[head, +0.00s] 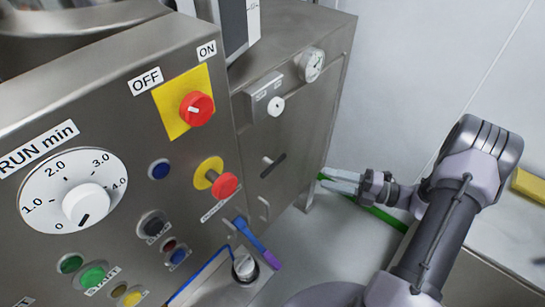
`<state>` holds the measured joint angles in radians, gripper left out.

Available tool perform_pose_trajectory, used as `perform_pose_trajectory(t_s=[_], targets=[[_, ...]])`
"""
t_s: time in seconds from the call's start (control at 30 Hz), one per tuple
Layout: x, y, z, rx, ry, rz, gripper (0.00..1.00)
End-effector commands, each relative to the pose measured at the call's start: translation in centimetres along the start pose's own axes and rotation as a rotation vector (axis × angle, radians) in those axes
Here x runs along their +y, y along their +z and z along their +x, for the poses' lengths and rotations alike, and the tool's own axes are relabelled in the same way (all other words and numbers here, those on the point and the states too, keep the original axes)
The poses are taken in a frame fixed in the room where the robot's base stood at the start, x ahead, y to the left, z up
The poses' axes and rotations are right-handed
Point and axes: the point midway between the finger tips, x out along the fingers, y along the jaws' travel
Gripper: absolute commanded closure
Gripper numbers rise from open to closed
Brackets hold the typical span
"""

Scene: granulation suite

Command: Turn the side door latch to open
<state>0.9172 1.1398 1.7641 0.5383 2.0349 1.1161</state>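The side door (300,125) is the steel panel on the right flank of the machine. A small dark latch handle (275,164) sits on it at a slant, below a grey box with a white knob. Which way counts as open cannot be told from the picture. My gripper (324,181) is to the right of the door, near its lower right edge, pointing left. Its two pale fingers look apart, with nothing seen between them. It is clear of the latch in the picture; whether it touches the door edge cannot be told.
The control panel (120,180) with a red OFF/ON switch (196,108), a red button (224,186) and a RUN min dial (85,203) fills the left. A gauge (311,65) is at the door's top. A blue-and-purple handle (258,245) juts out below. A pale wall is behind.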

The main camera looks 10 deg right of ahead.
Motion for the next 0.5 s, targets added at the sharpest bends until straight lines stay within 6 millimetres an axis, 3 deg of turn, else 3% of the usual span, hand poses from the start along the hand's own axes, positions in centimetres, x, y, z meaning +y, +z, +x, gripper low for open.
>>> perform_pose_trajectory(t_s=[0.5], targets=[[-0.4,-0.3,13.8,0.008,-0.001,-0.002,0.60]])
